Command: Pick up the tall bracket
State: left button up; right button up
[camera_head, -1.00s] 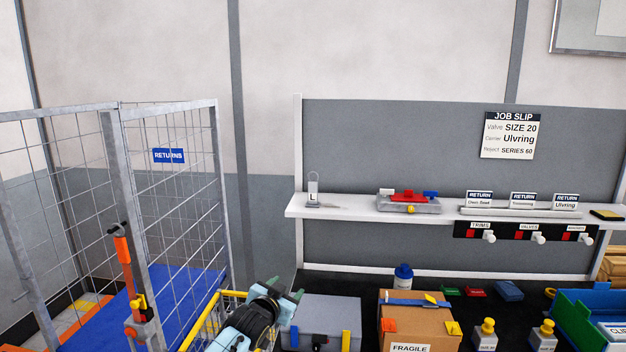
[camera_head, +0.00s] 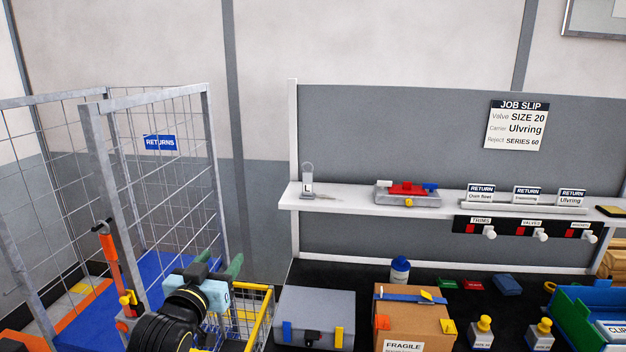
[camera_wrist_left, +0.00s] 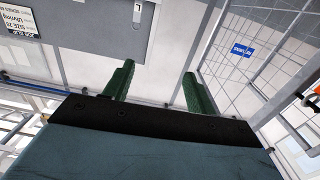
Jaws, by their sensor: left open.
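No thing in view can be surely named as the tall bracket. A slim grey upright piece (camera_head: 307,181) with a loop on top and a white "L" tag stands at the left end of the white shelf; I cannot tell if it is a bracket. My left gripper (camera_head: 219,264) is open and empty, raised in front of the wire cage and above the yellow-edged basket. In the left wrist view its two green fingers (camera_wrist_left: 159,75) are apart with nothing between them. My right gripper is not in view.
The wire cage (camera_head: 150,200) stands at left, with the yellow-edged basket (camera_head: 262,318) beside the bench. A grey case (camera_head: 315,308) and a cardboard box (camera_head: 412,318) sit on the black bench. The white shelf (camera_head: 340,205) runs above, bearing a grey fixture (camera_head: 407,195).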

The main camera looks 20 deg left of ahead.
aim_at(307, 193)
jog(key=i, duration=1.3)
